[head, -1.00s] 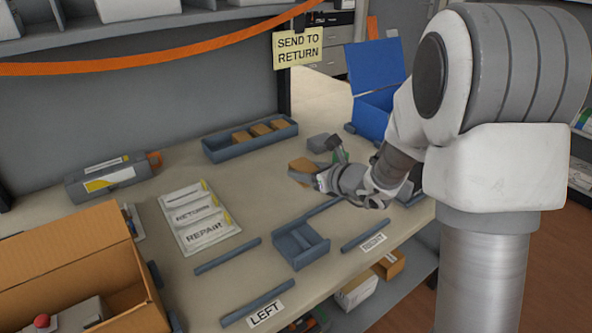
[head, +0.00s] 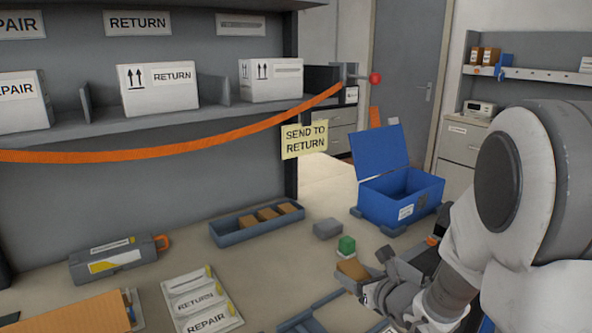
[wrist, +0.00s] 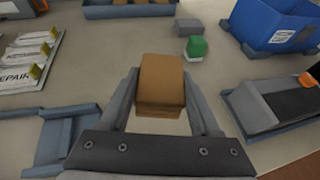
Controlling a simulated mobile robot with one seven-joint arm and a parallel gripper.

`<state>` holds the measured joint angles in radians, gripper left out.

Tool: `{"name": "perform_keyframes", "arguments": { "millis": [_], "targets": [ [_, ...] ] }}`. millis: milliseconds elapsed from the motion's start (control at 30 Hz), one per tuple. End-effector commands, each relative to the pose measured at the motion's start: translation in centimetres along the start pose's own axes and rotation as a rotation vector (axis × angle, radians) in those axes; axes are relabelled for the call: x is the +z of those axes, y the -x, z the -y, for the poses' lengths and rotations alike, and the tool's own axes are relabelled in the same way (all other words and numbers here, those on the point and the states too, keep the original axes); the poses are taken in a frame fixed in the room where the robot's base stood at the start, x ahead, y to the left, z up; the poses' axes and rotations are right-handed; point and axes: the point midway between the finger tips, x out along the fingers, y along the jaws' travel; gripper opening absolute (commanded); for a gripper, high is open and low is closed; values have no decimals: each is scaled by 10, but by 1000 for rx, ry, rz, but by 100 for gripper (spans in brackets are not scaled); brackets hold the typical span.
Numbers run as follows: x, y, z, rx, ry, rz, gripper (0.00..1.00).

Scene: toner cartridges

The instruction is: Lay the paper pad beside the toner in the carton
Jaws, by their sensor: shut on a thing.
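My gripper (head: 366,284) is shut on a brown paper pad (head: 352,269) and holds it above the bench. In the wrist view, the pad (wrist: 161,80) sits between the two grey fingers (wrist: 160,98), its face towards the camera. The cardboard carton (head: 75,313) shows only as a flap at the bottom left of the head view; its inside is out of view. A grey toner cartridge with a yellow label and orange end (head: 115,262) lies on the bench behind the carton. I cannot see any toner inside the carton now.
A grey-blue tray (head: 228,240) holds several brown pads. A small grey block (head: 327,228) and a green-topped block (head: 346,244) stand near my gripper. An open blue bin (head: 385,208) is behind. RETURN and REPAIR packets (head: 200,300) lie in front; bare bench lies between.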

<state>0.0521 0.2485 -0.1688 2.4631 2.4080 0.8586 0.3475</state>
Motion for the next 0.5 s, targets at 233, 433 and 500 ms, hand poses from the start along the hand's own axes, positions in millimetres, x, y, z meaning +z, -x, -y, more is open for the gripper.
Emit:
{"name": "perform_keyframes", "arguments": {
  "millis": [233, 433, 500],
  "targets": [
    [27, 17, 8, -43, -13, -5, 13],
    [54, 28, 8, -42, -13, -5, 13],
    [63, 32, 8, -41, -13, -5, 13]
  ]
}}
